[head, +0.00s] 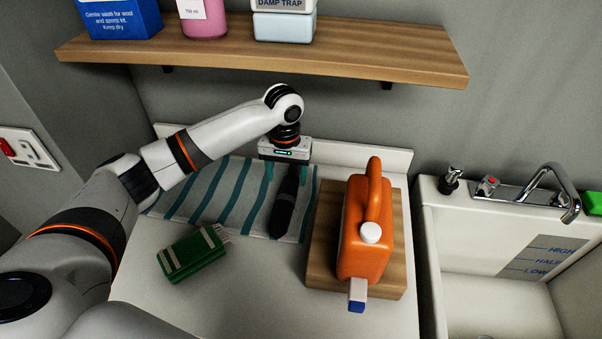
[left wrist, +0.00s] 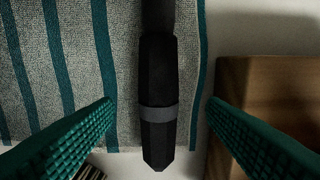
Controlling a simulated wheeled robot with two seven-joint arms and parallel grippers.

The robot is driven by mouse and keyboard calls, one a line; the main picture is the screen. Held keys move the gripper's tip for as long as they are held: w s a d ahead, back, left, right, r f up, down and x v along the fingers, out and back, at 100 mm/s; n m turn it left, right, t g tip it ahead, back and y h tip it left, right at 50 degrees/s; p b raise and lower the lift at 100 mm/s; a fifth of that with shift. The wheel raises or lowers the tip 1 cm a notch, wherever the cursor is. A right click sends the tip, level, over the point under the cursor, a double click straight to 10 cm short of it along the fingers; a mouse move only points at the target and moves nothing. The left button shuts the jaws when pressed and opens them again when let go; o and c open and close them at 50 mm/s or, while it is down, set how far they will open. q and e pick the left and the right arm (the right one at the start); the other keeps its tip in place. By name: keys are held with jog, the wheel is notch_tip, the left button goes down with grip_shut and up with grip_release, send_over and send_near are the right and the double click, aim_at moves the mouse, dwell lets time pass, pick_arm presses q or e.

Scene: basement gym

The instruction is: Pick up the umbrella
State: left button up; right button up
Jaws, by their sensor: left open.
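The umbrella (head: 283,209) is a slim, black, folded one with a grey band. It lies lengthwise on a striped grey and teal towel (head: 214,196), near the towel's right edge. My left gripper (head: 285,178) points down over the umbrella's far part, with its fingers apart. In the left wrist view the umbrella (left wrist: 158,80) runs down the middle between the two teal fingers. There is a visible gap on each side, and neither finger appears to touch it. The gripper's body hides the umbrella's far end in the head view. My right gripper is not in view.
An orange jug (head: 366,245) stands on a wooden board (head: 322,247) close to the right. A green striped packet (head: 192,254) lies to the near left. A wooden shelf (head: 260,58) with containers hangs above the arm. A sink (head: 487,280) is at the right.

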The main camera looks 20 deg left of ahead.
aim_at(287, 190)
pick_arm(q)
jog(key=shift+w+f, duration=0.1)
jog(key=shift+f, duration=0.8)
jog(key=shift+f+p, duration=0.35)
jog(key=shift+p, duration=0.05)
notch_tip(287, 190, down, 4)
jog(key=shift+a+r+p, duration=0.15)
jog(key=shift+p, duration=0.35)
jog(key=shift+f, duration=0.55)
jog(key=c, duration=1.2)
jog(key=shift+r, duration=0.1)
jog(key=shift+c, duration=0.3)
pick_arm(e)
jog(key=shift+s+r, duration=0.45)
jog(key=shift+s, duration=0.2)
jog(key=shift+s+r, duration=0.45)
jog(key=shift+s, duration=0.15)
